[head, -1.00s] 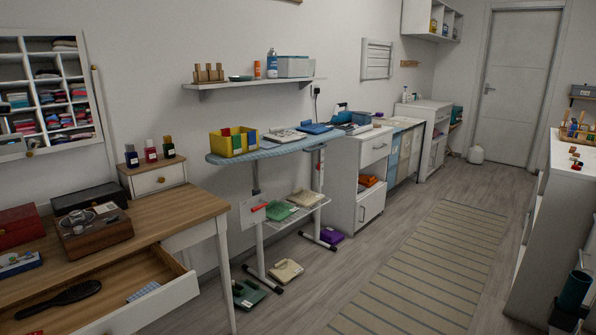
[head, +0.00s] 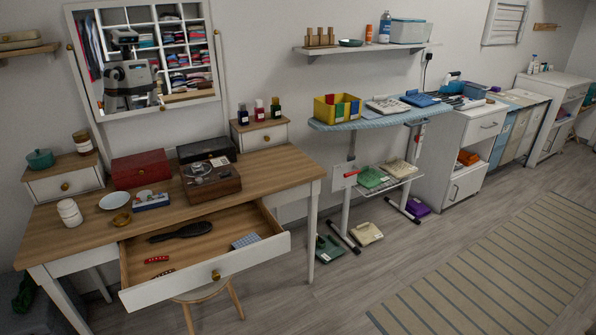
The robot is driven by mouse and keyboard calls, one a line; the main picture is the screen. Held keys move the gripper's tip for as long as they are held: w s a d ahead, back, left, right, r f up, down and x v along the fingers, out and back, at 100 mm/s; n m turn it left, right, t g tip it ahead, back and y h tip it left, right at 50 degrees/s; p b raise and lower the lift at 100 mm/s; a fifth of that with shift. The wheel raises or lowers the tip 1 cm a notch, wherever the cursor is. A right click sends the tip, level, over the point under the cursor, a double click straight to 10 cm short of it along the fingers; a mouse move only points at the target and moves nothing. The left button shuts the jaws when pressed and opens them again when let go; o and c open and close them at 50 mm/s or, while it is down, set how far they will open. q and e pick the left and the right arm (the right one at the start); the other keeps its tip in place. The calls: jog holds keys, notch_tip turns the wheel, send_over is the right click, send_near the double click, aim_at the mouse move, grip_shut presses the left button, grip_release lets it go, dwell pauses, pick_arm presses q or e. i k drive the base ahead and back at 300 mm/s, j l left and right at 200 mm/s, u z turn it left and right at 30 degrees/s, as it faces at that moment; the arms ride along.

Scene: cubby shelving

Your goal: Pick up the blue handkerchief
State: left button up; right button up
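A small folded blue-and-white checked cloth (head: 246,241), which looks like the blue handkerchief, lies in the open drawer (head: 245,262) of the wooden-topped dressing table (head: 262,172). It is at the drawer's right end, near the front panel. No arm or gripper of mine shows directly in the head view. A reflection of my body shows in the mirror (head: 147,60), but its grippers cannot be made out.
The drawer also holds a black hairbrush (head: 180,231) and a red item (head: 156,260). A red box (head: 140,170), a dark box (head: 207,149) and a wooden box (head: 210,181) stand on the tabletop. A stool (head: 210,295) is under the drawer.

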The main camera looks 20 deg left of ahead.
aim_at(252, 237)
jog(key=u, duration=1.2)
